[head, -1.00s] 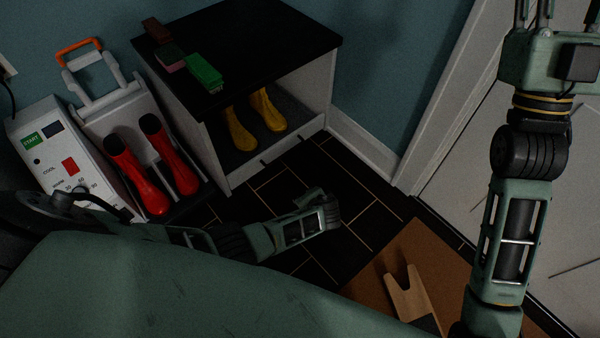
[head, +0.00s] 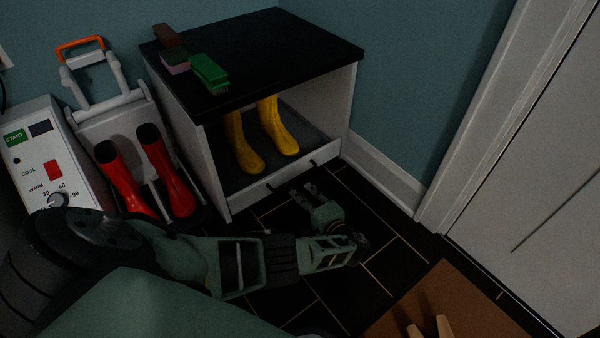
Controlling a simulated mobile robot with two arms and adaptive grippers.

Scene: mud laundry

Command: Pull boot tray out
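The boot tray (head: 292,176) sits inside the low cubby of a black-topped bench. Its pale front carries two small dark handles, and a pair of yellow boots (head: 281,138) stands upright on its grey floor. My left gripper (head: 302,190) is just in front of the tray's front, low over the dark floor, with its fingers pointing toward the tray between the two handles. The two fingers look apart, with nothing between them. A small gap seems to separate them from the tray; contact cannot be made out.
The bench top (head: 270,55) holds a green brush (head: 209,72) and other small blocks. Red boots (head: 168,180) rest on a white rack beside a control box (head: 40,165) at left. A brown mat (head: 440,295) lies at right near the door. Dark tiles before the tray are mostly clear.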

